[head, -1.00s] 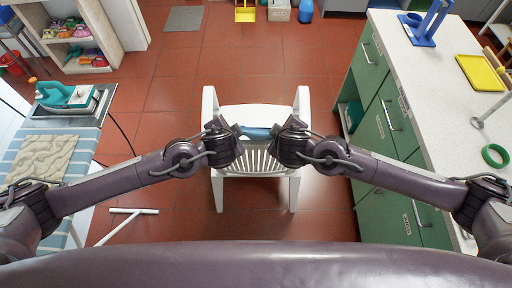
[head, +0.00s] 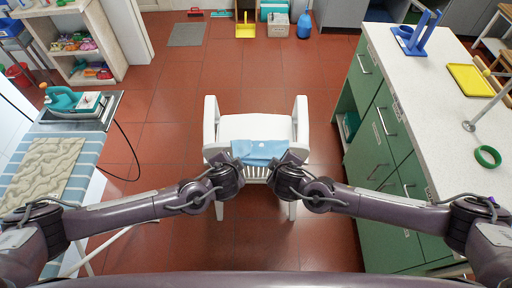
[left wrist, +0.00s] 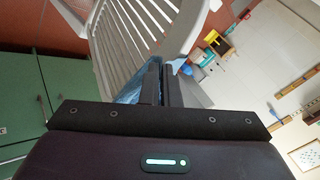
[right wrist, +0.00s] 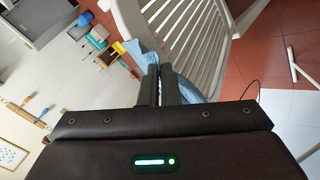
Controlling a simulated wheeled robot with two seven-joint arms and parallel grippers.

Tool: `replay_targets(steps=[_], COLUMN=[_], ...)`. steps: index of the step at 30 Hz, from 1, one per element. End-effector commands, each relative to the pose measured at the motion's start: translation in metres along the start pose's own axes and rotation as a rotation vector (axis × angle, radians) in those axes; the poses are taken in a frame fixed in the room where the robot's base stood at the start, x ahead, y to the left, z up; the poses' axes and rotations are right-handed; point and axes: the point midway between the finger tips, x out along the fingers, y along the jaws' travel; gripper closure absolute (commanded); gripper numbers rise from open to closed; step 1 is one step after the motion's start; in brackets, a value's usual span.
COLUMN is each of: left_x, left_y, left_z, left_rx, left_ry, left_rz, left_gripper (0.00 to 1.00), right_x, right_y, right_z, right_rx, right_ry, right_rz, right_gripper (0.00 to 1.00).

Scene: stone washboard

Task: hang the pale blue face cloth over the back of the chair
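The white chair (head: 250,126) stands in the middle of the floor, its slatted part on the side nearest me. The pale blue face cloth (head: 258,150) is spread between my grippers, across the chair's near edge, with slats showing below it. My left gripper (head: 234,170) is shut on the cloth's left near corner and my right gripper (head: 282,168) on its right near corner. In the left wrist view the cloth (left wrist: 131,86) bunches beside the fingers, by the chair slats (left wrist: 140,30). The right wrist view also shows the cloth (right wrist: 132,62) close to the slats. How far it hangs down the far side is hidden.
A green cabinet with a white counter (head: 425,110) stands at right. A striped ironing surface (head: 85,152) with a pale mat (head: 42,170) is at left, with a black cord hanging nearby. Red tile floor (head: 170,110) is clear around the chair.

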Motion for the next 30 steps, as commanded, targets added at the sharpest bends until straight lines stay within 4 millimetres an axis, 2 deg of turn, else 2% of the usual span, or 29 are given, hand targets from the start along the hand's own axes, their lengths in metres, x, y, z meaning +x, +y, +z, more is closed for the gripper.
replay_targets(steps=[12,21,30], left_x=[0.0058,0.0053,0.0051], left_y=[0.0033,0.0038,0.0042], left_z=[0.0043,0.0034,0.0030], left_rx=[0.000,0.000,0.000], left_ry=[-0.004,-0.001,0.000], left_rz=[-0.002,-0.001,0.000], left_gripper=[1.00,0.64,0.64], right_x=[0.0057,0.0053,0.0050], right_y=[-0.0033,-0.0037,-0.0041], right_z=[0.0042,0.0032,0.0027], right_rx=[0.000,0.000,0.000], right_ry=[-0.003,-0.001,0.000], right_rz=[0.002,0.001,0.000], right_gripper=[1.00,0.64,0.64])
